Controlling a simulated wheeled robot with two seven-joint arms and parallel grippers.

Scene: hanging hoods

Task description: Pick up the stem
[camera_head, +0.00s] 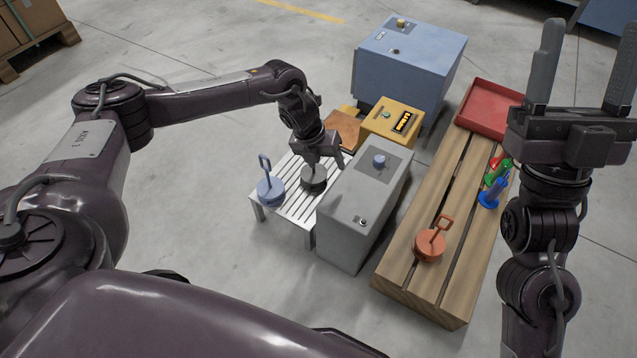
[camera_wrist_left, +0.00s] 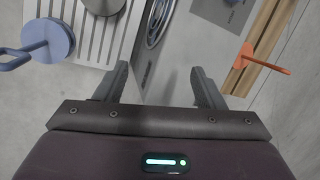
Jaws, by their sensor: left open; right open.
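Upright stem-like pieces stand at the right edge of the wooden bench: a blue one (camera_head: 489,194) on a round base, with a green one (camera_head: 494,172) and some red behind it. I cannot tell which piece the task means by the stem. My left gripper (camera_head: 322,165) is open and points down by the slatted table and the grey box, far from these pieces. In the left wrist view its open fingers (camera_wrist_left: 163,88) have nothing between them but the box's side and floor beyond. My right gripper (camera_head: 590,50) is open, empty and raised, fingers up, beside the bench.
A blue disc with a loop handle (camera_head: 270,190) and a dark round piece (camera_head: 313,180) sit on the white slatted table (camera_head: 296,216). A grey box (camera_head: 345,225) stands beside it. The bench (camera_head: 445,290) bears an orange handled disc (camera_head: 430,246) and a red tray (camera_head: 480,122).

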